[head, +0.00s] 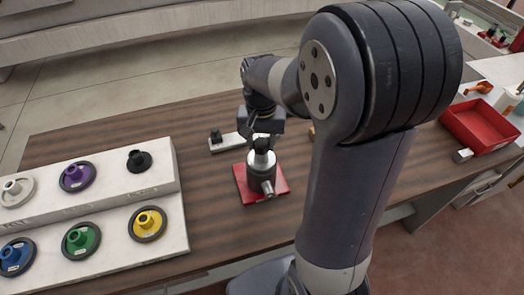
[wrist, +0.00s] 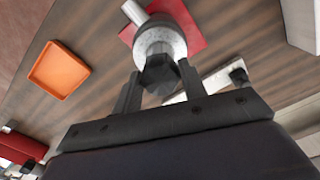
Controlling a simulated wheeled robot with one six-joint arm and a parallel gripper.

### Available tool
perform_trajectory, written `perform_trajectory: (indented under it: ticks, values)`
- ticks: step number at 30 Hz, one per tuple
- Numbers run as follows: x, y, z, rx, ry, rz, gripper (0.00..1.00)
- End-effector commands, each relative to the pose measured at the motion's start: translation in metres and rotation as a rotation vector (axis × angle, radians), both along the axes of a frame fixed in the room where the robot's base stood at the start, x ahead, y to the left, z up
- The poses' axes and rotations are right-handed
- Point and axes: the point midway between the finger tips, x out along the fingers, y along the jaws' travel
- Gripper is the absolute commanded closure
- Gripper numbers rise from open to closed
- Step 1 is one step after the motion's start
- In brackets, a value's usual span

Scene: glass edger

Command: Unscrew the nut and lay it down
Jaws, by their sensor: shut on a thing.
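A grey metal spindle unit (head: 262,172) stands upright on a red plate (head: 241,186) on the wooden table. The dark hex nut (head: 261,145) is at its top, and it shows larger in the wrist view (wrist: 160,74). My gripper (wrist: 160,70) is shut on the nut from both sides, with the metal body (wrist: 158,42) just beyond it. I cannot tell whether the nut is still threaded on. An orange tray (wrist: 60,70) lies empty on the table; my arm mostly hides it in the head view.
A pale strip with a black knob (head: 217,138) lies just behind the red plate. A two-step white rack (head: 110,200) with several coloured wheels stands at the left. A red bin (head: 480,126) is at the far right. Table is bare in front of the plate.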

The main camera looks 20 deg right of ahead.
Motion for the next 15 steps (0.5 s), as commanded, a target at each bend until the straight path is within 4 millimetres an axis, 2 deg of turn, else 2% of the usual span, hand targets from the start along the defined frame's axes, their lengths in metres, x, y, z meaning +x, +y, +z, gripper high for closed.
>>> perform_trajectory:
  ticks: [15]
  values:
    - [0.0000,0.0000,0.0004,0.000,0.000,0.552,0.87]
